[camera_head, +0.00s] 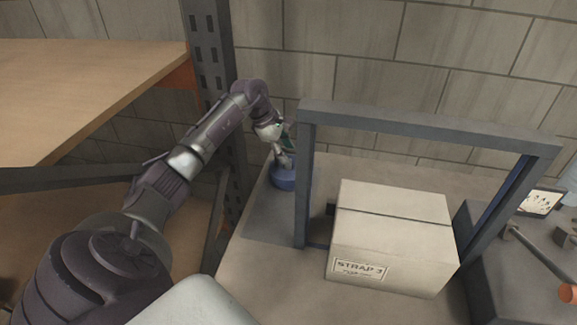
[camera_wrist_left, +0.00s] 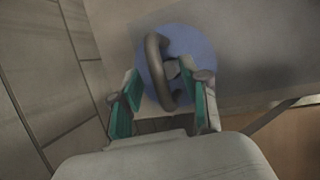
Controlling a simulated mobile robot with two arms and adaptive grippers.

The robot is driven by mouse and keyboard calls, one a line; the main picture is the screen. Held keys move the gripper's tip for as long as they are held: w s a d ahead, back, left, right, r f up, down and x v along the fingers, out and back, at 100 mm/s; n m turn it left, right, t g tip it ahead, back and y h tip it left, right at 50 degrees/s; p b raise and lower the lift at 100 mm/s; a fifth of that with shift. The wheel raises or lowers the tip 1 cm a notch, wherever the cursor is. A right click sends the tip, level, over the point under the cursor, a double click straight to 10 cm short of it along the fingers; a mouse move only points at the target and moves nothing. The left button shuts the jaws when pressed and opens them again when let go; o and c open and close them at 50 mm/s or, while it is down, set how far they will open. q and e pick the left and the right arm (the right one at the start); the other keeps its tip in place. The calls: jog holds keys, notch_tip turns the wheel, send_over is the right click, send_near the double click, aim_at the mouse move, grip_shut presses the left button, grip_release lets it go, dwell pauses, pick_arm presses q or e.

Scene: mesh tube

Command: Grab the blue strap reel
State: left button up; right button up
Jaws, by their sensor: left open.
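The blue strap reel (camera_head: 283,179) sits on the grey surface left of the dark frame, near the wall. In the left wrist view the reel (camera_wrist_left: 196,45) is a blue disc with a curved grey handle (camera_wrist_left: 156,70) standing on it. My left gripper (camera_head: 286,155) is directly above the reel and partly hides it. In the left wrist view my left gripper (camera_wrist_left: 160,104) is open, its teal finger pads on either side of the handle. I cannot tell whether the pads touch the handle. My right gripper is not in view.
A dark rectangular frame (camera_head: 305,190) stands just right of the reel. A cardboard box labelled STRAP 3 (camera_head: 390,235) sits in it. A wooden shelf (camera_head: 80,85) and a perforated dark post (camera_head: 207,50) are on the left. A tool with an orange end (camera_head: 568,293) lies at far right.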

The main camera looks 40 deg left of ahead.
pick_arm(q)
grip_shut()
jog(key=shift+r, duration=0.1)
dwell(0.5)
